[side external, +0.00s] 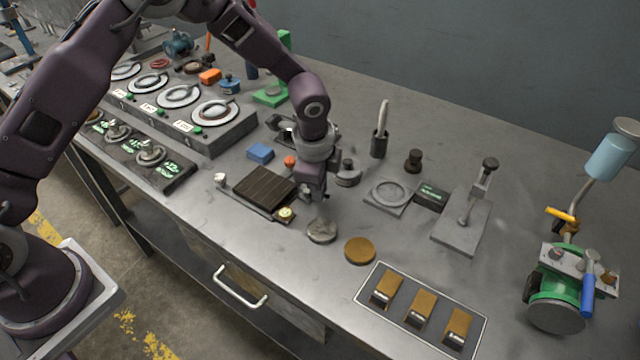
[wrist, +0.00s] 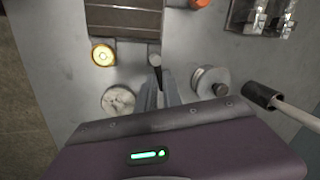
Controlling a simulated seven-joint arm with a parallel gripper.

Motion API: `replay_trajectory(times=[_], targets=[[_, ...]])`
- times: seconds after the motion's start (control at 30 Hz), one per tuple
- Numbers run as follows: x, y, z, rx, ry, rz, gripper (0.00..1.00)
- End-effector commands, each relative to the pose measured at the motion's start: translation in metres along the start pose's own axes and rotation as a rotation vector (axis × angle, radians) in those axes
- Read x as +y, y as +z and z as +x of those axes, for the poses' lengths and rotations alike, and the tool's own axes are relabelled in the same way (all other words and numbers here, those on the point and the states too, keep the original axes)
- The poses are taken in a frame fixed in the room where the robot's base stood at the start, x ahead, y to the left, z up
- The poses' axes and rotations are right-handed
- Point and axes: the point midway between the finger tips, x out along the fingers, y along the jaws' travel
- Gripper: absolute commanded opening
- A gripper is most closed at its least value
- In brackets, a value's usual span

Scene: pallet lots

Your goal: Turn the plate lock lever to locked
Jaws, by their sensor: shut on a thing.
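The dark ribbed plate (side external: 264,186) lies on the bench, and its lower part shows at the top of the wrist view (wrist: 124,18). A brass round dial (wrist: 103,55) sits at its near corner. The plate lock lever (wrist: 155,62), a dark arm with a grey round end, is just off the plate's near right corner. My gripper (side external: 312,200) is low over the bench beside the plate. In the wrist view its fingers (wrist: 159,92) are shut on the lever. The fingers hide part of the lever, and its exact angle is hard to tell.
A grey disc (side external: 321,231) and a brown disc (side external: 360,250) lie in front. A round knobbed weight (side external: 347,174) stands close on the right. A blue block (side external: 260,153) and orange knob (side external: 290,161) are behind the plate. A dark cup with a handle (side external: 379,143) stands farther back.

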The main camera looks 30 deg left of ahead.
Motion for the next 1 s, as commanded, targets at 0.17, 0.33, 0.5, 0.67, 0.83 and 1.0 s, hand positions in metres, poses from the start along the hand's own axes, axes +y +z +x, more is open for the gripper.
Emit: replay_trajectory(times=[0.17, 0.33, 0.5, 0.67, 0.83, 1.0], targets=[[0.0016, 0.0004, -0.0012, 0.016, -0.001, 0.075, 0.0], [0.003, 0.0004, -0.0014, 0.025, -0.001, 0.116, 0.0], [0.0035, 0.0004, -0.0015, 0.028, -0.001, 0.135, 0.0], [0.0034, 0.0004, -0.0015, 0.029, -0.001, 0.137, 0.0], [0.0034, 0.0004, -0.0015, 0.029, -0.001, 0.136, 0.0], [0.0035, 0.0006, -0.0013, 0.028, -0.001, 0.136, 0.32]])
